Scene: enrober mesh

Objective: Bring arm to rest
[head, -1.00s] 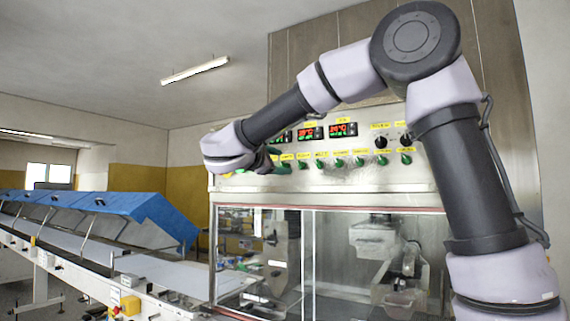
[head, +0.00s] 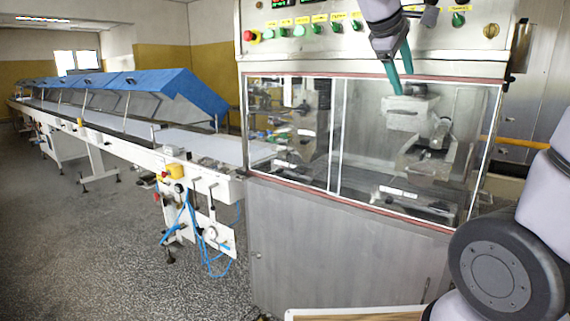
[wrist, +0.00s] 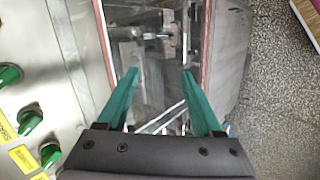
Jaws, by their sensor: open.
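My gripper (head: 402,76) shows in the head view at the upper right, in front of the machine. Its two green fingers point down beside the upper edge of the glass front. In the wrist view my gripper (wrist: 160,75) has its green fingers spread apart with nothing between them. The enrober machine (head: 345,245) has a steel body, a glass front and a control panel. The glass front (wrist: 150,45) lies beyond the fingertips in the wrist view. My arm partly hides the panel.
Green knobs (wrist: 30,122) on the panel sit left of the fingers in the wrist view. A conveyor (head: 130,126) with blue covers (head: 150,88) runs off left. A light-edged board (head: 350,314) is at the bottom of the head view. The speckled floor (head: 100,250) is open at the left.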

